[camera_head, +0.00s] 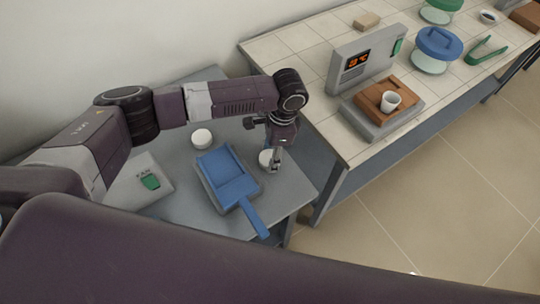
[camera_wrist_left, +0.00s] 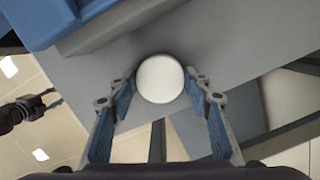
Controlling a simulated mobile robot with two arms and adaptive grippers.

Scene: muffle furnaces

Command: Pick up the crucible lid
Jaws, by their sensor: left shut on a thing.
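The crucible lid (camera_head: 265,159) is a small white round piece on the grey bench, beside the blue pan, in the head view. In the left wrist view the lid (camera_wrist_left: 160,78) is a plain white disc between the fingertips. My left gripper (camera_head: 273,162) points down at it and is shut on it. I cannot tell whether the lid still touches the bench. A white crucible (camera_head: 391,100) stands upright on the brown block at the right. A small dark shape at the left wrist view's left edge looks like my right gripper (camera_wrist_left: 50,101); its jaws are too small to read.
A blue pan (camera_head: 226,177) with a handle lies left of my gripper. Another white round piece (camera_head: 202,137) sits behind it. A gap separates bench and table.

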